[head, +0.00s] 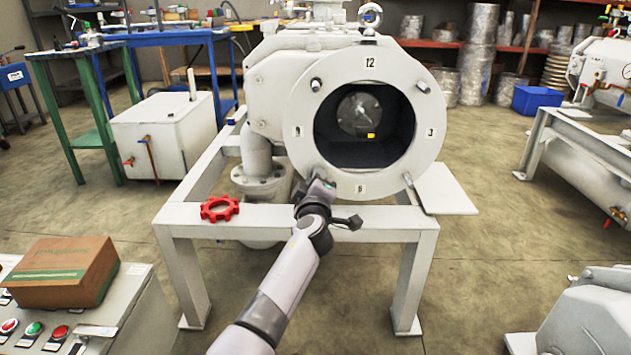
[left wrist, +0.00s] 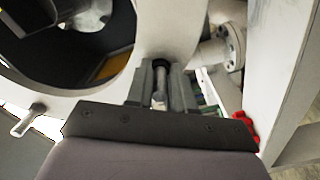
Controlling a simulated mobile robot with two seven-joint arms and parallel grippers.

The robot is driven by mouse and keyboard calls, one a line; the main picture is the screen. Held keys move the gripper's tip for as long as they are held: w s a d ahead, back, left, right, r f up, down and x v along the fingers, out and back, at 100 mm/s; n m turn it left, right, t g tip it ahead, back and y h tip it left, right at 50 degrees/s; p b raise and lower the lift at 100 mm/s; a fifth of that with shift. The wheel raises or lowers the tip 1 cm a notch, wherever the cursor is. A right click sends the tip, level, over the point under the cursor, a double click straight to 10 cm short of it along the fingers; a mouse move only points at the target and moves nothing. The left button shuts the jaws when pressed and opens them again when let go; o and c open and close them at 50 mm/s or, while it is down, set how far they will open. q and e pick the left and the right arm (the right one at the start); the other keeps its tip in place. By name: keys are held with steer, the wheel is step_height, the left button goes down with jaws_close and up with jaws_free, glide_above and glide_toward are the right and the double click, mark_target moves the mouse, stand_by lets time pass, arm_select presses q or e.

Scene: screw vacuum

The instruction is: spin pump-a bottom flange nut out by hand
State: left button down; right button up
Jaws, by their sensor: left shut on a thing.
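The pale round flange of the pump (head: 362,186) faces me, with clock numbers painted round its open dark bore. My left gripper (head: 319,186) is at the flange's lower left edge. In the left wrist view its dark jaws (left wrist: 160,90) are shut around a small grey stud or nut (left wrist: 158,100) standing out from the flange face. The jaws hide much of it, so I cannot tell nut from stud. Other studs show at the upper left (head: 316,84), upper right (head: 422,87) and lower right (head: 408,180). My right gripper is not in view.
The pump stands on a white frame (head: 410,222). A red toothed ring (head: 219,208) lies on the frame's left part. A pale plate (head: 447,192) juts out at the right. A cardboard box (head: 65,272) sits on a control console at the lower left.

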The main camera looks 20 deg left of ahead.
arm_select(q)
steer(key=shift+r, duration=0.25)
steer(key=c, duration=1)
jaws_free()
steer(key=shift+f, duration=0.15)
steer(key=shift+s+f, duration=0.1)
